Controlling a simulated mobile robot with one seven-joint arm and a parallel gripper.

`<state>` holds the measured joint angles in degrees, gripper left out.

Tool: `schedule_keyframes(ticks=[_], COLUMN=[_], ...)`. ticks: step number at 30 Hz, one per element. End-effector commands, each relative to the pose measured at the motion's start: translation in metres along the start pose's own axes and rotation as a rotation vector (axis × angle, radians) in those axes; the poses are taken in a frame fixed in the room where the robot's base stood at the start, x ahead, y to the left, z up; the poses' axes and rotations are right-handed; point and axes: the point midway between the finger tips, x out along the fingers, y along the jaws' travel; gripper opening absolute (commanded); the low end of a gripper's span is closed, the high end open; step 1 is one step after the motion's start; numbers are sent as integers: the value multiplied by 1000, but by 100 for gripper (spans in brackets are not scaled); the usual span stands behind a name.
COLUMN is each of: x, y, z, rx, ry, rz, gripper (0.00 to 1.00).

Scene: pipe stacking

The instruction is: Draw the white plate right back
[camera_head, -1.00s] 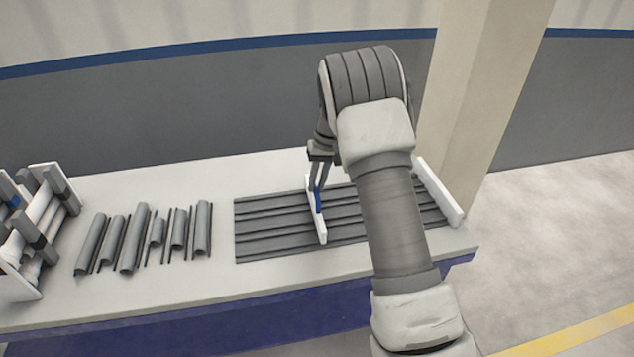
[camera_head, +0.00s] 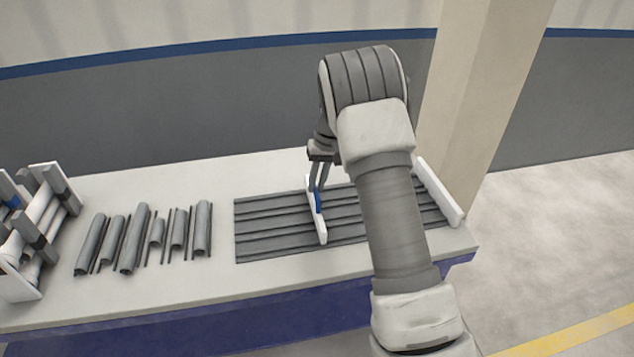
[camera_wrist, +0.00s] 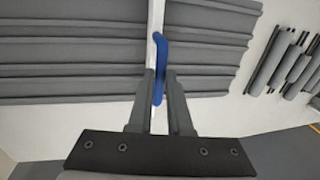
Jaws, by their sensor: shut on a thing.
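The white plate (camera_head: 322,233) stands on edge across the grey ridged rack (camera_head: 270,229) on the table. It carries a blue handle (camera_head: 318,203). My gripper (camera_head: 317,190) reaches down from behind and is shut on the blue handle. In the wrist view the handle (camera_wrist: 158,72) sits between the two fingers of my gripper (camera_wrist: 160,88), and the plate (camera_wrist: 154,28) runs away from it as a thin white strip. My arm hides part of the rack's right side in the head view.
A fixed-looking white end board (camera_head: 440,193) stands at the rack's right end. Several grey pipes and thin rods (camera_head: 136,238) lie left of the rack. A white and grey holder (camera_head: 40,225) stands at the table's far left. A pillar (camera_head: 480,90) rises behind the right end.

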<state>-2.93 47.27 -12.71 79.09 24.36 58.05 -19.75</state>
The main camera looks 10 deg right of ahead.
Motion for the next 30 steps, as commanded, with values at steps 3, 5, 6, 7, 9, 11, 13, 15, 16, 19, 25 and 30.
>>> schedule_keyframes(ticks=[3, 5, 6, 7, 9, 11, 13, 15, 16, 19, 25, 30], x=[0, 1, 2, 2, 5, 8, 11, 15, 17, 23, 34, 39], y=[-5, -10, -16, -21, -36, -50, -70, -91, -100, -129, -178, -206], z=[0, 0, -1, 0, 0, 0, 0, 0, 0, 0, 0, -1], rx=[-1, -2, -4, -4, -6, -7, -7, -7, -8, -7, -5, -4], ry=[1, 1, 2, 1, 0, 0, 0, 0, 0, 0, 0, 1], rz=[0, -1, -1, -1, -2, -2, -3, -2, -2, -3, -3, -2], gripper=[0, 0, 0, 0, 0, 0, 0, 0, 0, 0, 0, 0])
